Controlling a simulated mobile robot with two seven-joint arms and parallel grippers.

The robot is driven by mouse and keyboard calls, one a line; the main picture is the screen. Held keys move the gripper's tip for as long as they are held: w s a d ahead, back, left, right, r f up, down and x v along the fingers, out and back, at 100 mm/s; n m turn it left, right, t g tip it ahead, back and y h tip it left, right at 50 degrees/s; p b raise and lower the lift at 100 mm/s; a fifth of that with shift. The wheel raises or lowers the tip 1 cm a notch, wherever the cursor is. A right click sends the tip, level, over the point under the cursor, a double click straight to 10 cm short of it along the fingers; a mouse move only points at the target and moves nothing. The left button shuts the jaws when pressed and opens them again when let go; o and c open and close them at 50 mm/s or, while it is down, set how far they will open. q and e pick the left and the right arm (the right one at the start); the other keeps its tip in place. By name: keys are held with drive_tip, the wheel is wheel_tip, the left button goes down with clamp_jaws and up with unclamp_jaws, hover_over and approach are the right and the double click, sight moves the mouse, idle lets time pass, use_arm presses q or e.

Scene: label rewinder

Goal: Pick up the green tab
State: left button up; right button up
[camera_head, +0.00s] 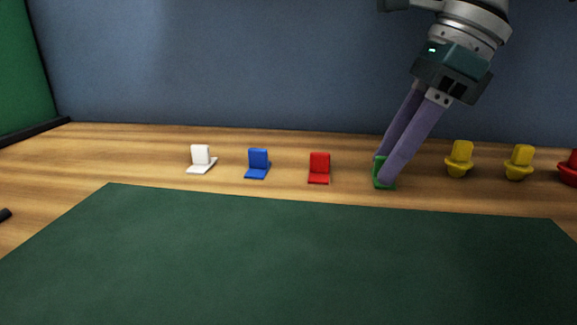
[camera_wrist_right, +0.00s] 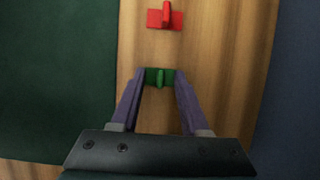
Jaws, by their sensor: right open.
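The green tab (camera_head: 380,181) stands on the wooden table behind the dark green mat, right of the red tab, and is partly hidden by my right gripper's fingers in the head view. My right gripper (camera_head: 384,169) reaches down to it with its long purple fingers open. In the right wrist view the green tab (camera_wrist_right: 160,77) lies between the tips of the open right gripper (camera_wrist_right: 160,76), one finger on each side; I cannot tell whether they touch it. My left gripper is not in view.
A red tab (camera_head: 319,168), a blue tab (camera_head: 257,163) and a white tab (camera_head: 201,158) stand in a row to the left. Yellow pieces (camera_head: 459,159) (camera_head: 519,162) and a red piece (camera_head: 569,169) stand to the right. The green mat (camera_head: 290,255) in front is bare.

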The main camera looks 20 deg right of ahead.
drive_tip(key=c, duration=0.7)
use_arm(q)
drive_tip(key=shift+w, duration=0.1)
use_arm(e)
clamp_jaws()
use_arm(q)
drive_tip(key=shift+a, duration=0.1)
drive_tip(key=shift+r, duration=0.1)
use_arm(e)
drive_tip(key=shift+r, duration=0.1)
